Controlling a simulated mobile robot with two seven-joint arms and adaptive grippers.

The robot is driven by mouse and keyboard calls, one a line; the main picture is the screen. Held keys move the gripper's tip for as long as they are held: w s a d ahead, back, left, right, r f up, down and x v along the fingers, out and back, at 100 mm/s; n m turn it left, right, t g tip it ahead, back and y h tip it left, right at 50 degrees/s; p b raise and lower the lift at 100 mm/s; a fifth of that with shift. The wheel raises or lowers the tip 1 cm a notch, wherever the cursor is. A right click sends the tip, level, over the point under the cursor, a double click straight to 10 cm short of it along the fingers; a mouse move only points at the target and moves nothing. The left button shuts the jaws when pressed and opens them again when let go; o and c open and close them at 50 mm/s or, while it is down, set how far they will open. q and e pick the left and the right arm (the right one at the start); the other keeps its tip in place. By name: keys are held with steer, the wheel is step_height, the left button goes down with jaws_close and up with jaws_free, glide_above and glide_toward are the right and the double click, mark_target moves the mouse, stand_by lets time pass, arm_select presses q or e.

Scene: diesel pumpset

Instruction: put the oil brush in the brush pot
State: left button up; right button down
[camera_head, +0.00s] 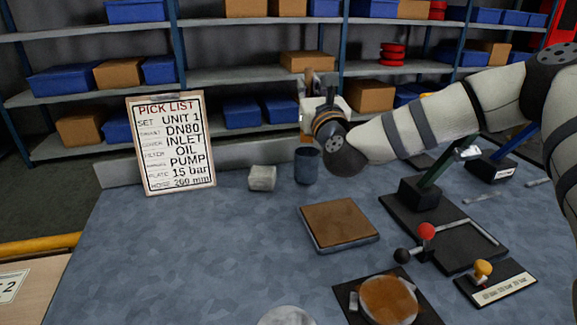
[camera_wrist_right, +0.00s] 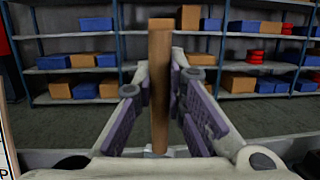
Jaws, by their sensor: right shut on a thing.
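My right gripper (camera_head: 320,98) is at the back of the table, above and slightly right of the brush pot. It is shut on the oil brush (camera_head: 308,80), whose brown wooden handle stands upright. In the right wrist view the brush (camera_wrist_right: 159,85) runs upright between the purple-padded fingers of the gripper (camera_wrist_right: 162,95). Its lower end is mostly hidden there. The brush pot (camera_head: 307,166) is a dark blue-grey cup standing on the table, apart from the gripper. I cannot tell whether the brush is directly over its opening. My left gripper is out of view.
A pale block (camera_head: 262,178) stands just left of the pot. A pick list board (camera_head: 171,143) stands further left. A brown-topped square plate (camera_head: 339,224) lies in front. A black base with levers (camera_head: 450,235) is at right.

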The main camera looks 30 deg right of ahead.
step_height(320, 180, down, 10)
steer(key=shift+d+r+b, duration=0.1)
steer(key=shift+b, duration=0.4)
steer(key=c, duration=1.6)
jaws_free()
steer(key=shift+r, duration=0.1)
steer(key=shift+c, duration=0.2)
steer(key=shift+r, duration=0.2)
steer(key=shift+s, duration=0.25)
steer(key=v, duration=1.1)
steer(key=shift+s, duration=0.3)
